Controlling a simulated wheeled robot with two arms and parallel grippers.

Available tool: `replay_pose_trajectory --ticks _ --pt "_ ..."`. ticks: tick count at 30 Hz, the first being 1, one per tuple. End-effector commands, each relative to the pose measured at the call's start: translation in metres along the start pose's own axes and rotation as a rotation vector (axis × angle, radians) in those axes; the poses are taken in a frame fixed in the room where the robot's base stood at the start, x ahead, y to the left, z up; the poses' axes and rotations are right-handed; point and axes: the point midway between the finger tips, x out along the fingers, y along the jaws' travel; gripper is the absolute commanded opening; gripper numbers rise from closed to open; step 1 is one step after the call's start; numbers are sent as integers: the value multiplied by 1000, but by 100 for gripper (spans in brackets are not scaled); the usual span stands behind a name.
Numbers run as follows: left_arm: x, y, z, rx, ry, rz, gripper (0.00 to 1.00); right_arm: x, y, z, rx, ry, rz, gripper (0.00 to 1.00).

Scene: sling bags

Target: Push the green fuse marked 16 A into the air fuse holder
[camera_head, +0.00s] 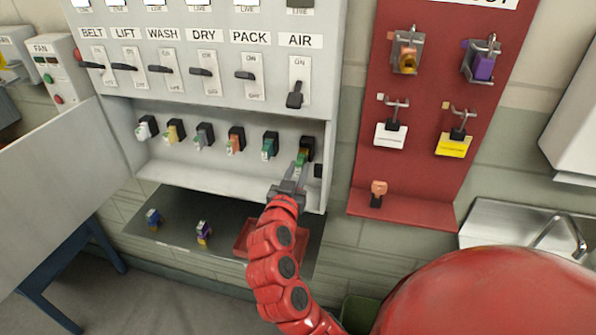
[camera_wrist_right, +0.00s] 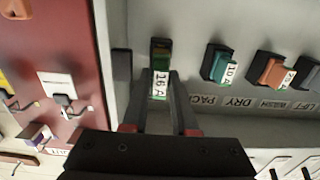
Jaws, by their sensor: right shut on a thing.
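The green fuse (camera_head: 301,158) is in my right gripper (camera_head: 297,174), at the mouth of the black air fuse holder (camera_head: 308,143), the rightmost in the row under the AIR label. In the right wrist view, which is upside down, the fuse's white 16 A label (camera_wrist_right: 160,86) faces the camera. My right gripper (camera_wrist_right: 161,92) has a finger on each side of it. The dark holder (camera_wrist_right: 160,46) is directly beyond the fuse and lined up with it. How deep the fuse sits in the holder cannot be told. My left gripper is out of view.
Several other holders with fuses stand to the left, the nearest a teal fuse (camera_head: 268,148). The AIR switch (camera_head: 295,94) above is down. Two loose fuses lie on the shelf (camera_head: 180,237) below, beside a red tray (camera_head: 240,240). A red board (camera_head: 425,120) is at right.

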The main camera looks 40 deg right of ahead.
Motion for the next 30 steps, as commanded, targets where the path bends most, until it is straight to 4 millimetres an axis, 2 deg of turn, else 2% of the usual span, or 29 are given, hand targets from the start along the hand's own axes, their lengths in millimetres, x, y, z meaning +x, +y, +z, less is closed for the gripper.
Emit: replay_pose_trajectory --ticks 30 --pt "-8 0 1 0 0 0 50 24 0 0 -1 1 1 0"
